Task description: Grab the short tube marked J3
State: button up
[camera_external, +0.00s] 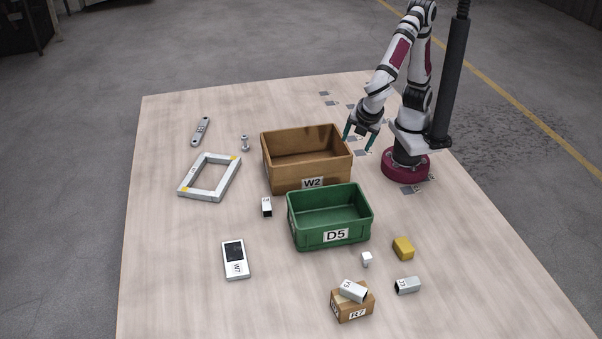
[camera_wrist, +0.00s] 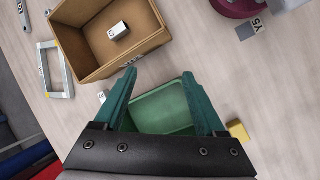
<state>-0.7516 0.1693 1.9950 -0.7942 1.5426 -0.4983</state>
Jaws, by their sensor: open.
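Several short light-metal tubes are in view, their marks too small to read surely. One tube (camera_external: 407,285) lies on the table at the front right; its mark looks like it ends in 3. Another tube (camera_external: 353,291) lies tilted on the small brown box R7. A third tube (camera_external: 266,207) is left of the green bin. One more tube (camera_wrist: 119,31) lies inside the brown bin, hidden in the external view. My gripper (camera_external: 361,130) is open and empty, above the table just right of the brown bin. Its fingers (camera_wrist: 160,97) also show in the wrist view.
The brown bin W2 (camera_external: 312,185) stands behind the green bin D5 (camera_external: 335,238). A yellow block (camera_external: 403,248) and small white piece (camera_external: 367,259) lie near box R7 (camera_external: 352,311). A frame (camera_external: 187,187) and device W7 (camera_external: 235,267) lie left. The left front table is clear.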

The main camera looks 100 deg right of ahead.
jog(key=w+a+f+n+t+h, duration=0.1)
jog(key=a+f+n+t+h, duration=0.15)
jog(key=a+n, duration=0.6)
jog(key=n+t+y, duration=0.7)
jog(key=n+t, duration=0.4)
jog(key=n, duration=0.6)
send_near(411, 281)
jog(key=shift+m, duration=0.25)
jog(key=x, duration=1)
jog(key=shift+w+f, duration=0.15)
jog(key=shift+w, duration=0.25)
grip_shut()
